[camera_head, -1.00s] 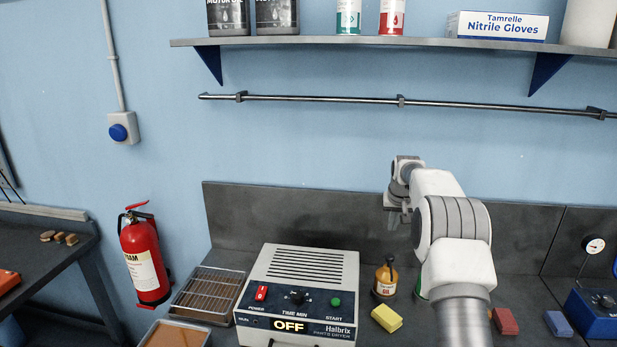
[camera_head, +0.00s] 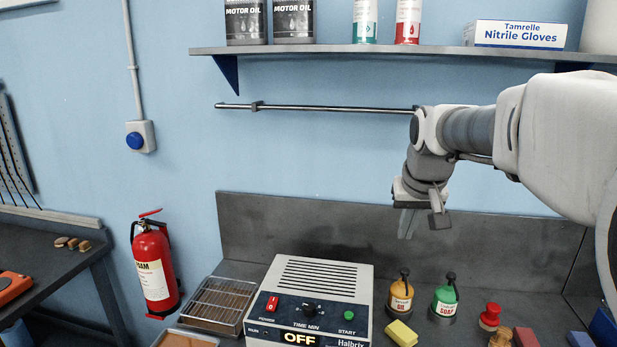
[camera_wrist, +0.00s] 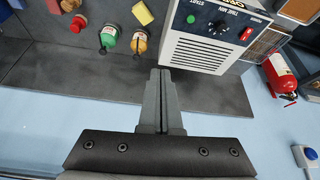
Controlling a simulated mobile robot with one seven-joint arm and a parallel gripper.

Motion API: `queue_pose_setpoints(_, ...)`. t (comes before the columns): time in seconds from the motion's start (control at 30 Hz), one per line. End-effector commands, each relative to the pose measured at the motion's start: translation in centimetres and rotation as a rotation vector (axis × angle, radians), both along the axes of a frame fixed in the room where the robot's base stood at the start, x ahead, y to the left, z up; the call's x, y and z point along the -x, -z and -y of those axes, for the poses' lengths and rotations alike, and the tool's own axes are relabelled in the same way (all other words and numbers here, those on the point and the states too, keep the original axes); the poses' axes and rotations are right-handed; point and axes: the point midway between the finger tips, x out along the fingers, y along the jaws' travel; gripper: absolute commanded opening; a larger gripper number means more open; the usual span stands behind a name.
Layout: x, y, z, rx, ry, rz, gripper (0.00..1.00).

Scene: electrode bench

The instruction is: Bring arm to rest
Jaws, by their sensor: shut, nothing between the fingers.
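My gripper (camera_head: 408,222) hangs in the air above the back of the bench, in front of the dark backsplash, with its fingers pointing down. In the wrist view my gripper (camera_wrist: 160,75) shows its two fingers shut together with nothing between them. My arm comes in from the right side of the head view, raised and bent at the wrist. The gripper is apart from the bench and everything on it.
Below stand a parts dryer (camera_head: 315,290) reading OFF, an orange-labelled bottle (camera_head: 400,297), a green soap bottle (camera_head: 445,300) and a yellow sponge (camera_head: 401,333). A wire rack (camera_head: 222,303) is left. A rail (camera_head: 330,109) and shelf (camera_head: 420,50) are above.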

Motion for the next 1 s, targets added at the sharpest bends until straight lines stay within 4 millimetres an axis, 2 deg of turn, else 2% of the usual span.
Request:
queue_pose_setpoints(0.03,1.8,-0.1,-0.5,0.000,-0.007,0.006,0.00)
queue_pose_setpoints(0.27,9.3,0.5,-2.0,0.000,-0.030,0.017,0.00)
queue_pose_setpoints(0.47,15.7,2.4,-3.0,-0.001,-0.049,0.027,0.00)
queue_pose_setpoints(0.6,19.8,4.5,-3.6,-0.002,-0.064,0.033,0.00)
queue_pose_setpoints(0.8,23.9,7.2,-4.0,-0.004,-0.078,0.038,0.00)
queue_pose_setpoints(1.0,25.2,8.2,-4.1,-0.004,-0.083,0.039,0.00)
